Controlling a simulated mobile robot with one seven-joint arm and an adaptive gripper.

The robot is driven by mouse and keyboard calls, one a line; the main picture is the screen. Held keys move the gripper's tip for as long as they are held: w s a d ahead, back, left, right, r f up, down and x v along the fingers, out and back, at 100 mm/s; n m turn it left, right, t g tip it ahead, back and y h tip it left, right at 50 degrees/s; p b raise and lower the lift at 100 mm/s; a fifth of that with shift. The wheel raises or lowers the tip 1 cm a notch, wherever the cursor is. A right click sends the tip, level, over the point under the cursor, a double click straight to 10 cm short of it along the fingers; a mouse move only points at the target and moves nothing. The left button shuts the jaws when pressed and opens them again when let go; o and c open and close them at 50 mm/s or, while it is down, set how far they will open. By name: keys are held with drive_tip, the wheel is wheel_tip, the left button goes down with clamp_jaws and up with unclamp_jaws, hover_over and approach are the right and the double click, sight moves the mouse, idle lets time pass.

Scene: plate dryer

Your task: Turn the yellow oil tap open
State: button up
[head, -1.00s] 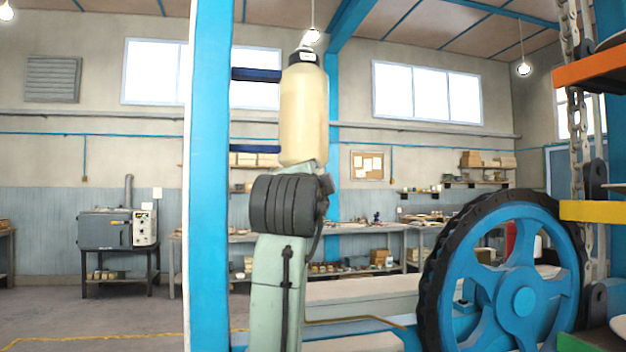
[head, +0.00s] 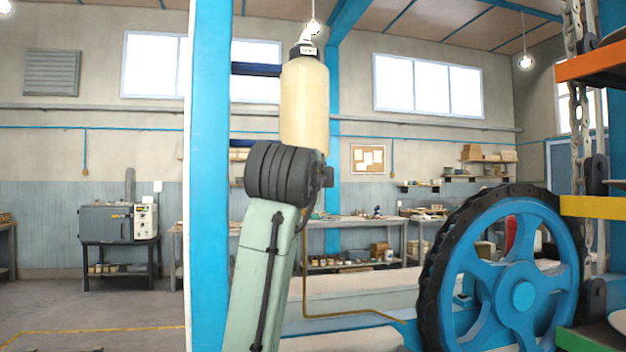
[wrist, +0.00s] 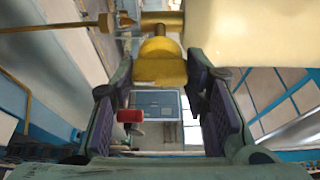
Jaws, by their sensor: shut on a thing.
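The yellow tap (wrist: 160,62) shows in the wrist view, with a flat lever below a round stem under the oil bottle. My gripper (wrist: 160,76) has one finger on each side of the lever and is shut on it. The gap between finger pads and lever is hard to judge. The cream oil bottle (head: 304,102) with a black cap hangs by the blue post in the head view; its side also fills the top right of the wrist view (wrist: 250,35). My arm hides the tap and my gripper in the head view.
A blue post (head: 208,180) stands left of my arm. A thin brass pipe (head: 345,315) runs below the bottle. A large blue wheel (head: 522,292) with a black chain stands right, beside orange and yellow shelf edges (head: 590,206). A red object (wrist: 130,116) shows beyond my fingers.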

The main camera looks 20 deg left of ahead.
drive_tip(key=o, duration=1.1)
drive_tip(key=shift+o, duration=0.2)
drive_tip(key=v, duration=1.2)
